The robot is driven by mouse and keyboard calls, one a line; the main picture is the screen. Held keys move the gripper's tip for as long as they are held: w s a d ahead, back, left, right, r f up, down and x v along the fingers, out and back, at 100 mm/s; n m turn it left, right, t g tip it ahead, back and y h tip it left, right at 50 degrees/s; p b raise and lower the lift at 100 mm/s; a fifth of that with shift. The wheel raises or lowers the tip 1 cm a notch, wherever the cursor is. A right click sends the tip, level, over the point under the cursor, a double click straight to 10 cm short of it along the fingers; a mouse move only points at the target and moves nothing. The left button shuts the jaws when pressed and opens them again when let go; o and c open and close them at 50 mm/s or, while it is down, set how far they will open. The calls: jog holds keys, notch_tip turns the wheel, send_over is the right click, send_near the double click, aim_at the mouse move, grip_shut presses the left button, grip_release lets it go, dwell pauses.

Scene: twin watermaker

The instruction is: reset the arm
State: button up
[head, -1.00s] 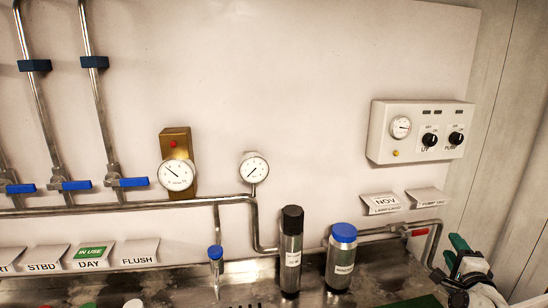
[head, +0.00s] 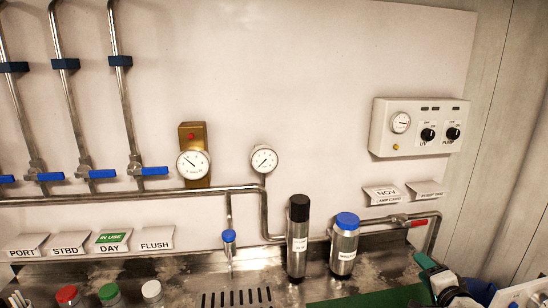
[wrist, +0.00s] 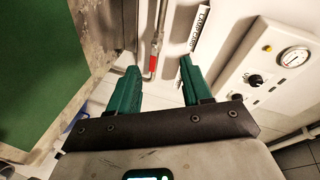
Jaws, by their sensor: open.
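My gripper (head: 432,272) is at the lower right of the head view, with green fingers in front of the right end of the steel counter. In the wrist view my gripper (wrist: 155,88) shows two green fingers spread apart with nothing between them. Beyond the fingers, the wrist view shows the red-handled valve (wrist: 152,63) on its pipe and a label card (wrist: 200,25). Most of my arm is out of the head view.
A control box (head: 415,128) with gauge and knobs is on the wall at right. Black-capped (head: 298,240) and blue-capped (head: 344,245) cylinders stand on the counter (head: 205,270). A green mat (head: 370,298) lies near my gripper. Blue-handled valves (head: 155,171) line the left wall.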

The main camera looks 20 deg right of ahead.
jog(key=s+a+f+n+g+y, duration=0.1)
jog(key=a+f+n+g+y, duration=0.2)
jog(key=a, duration=0.5)
jog(key=s+a+f+n+y, duration=0.1)
jog(key=s+a+f+n, duration=0.15)
jog(key=a+n, duration=0.4)
jog(key=s+a+f+n+g+y, duration=0.1)
jog(key=s+a+f+n+g, duration=0.25)
jog(key=s+a, duration=0.35)
jog(key=s+a+f+n+g+y, duration=0.2)
jog(key=s+a+n, duration=0.3)
jog(key=a, duration=0.3)
jog(key=s+f+g+b, duration=0.4)
jog(key=s+f+b, duration=0.6)
jog(key=f, duration=0.6)
jog(key=shift+s+d+f+g+h, duration=0.2)
jog(key=shift+s+d+g+h, duration=0.15)
jog(key=shift+s, duration=0.55)
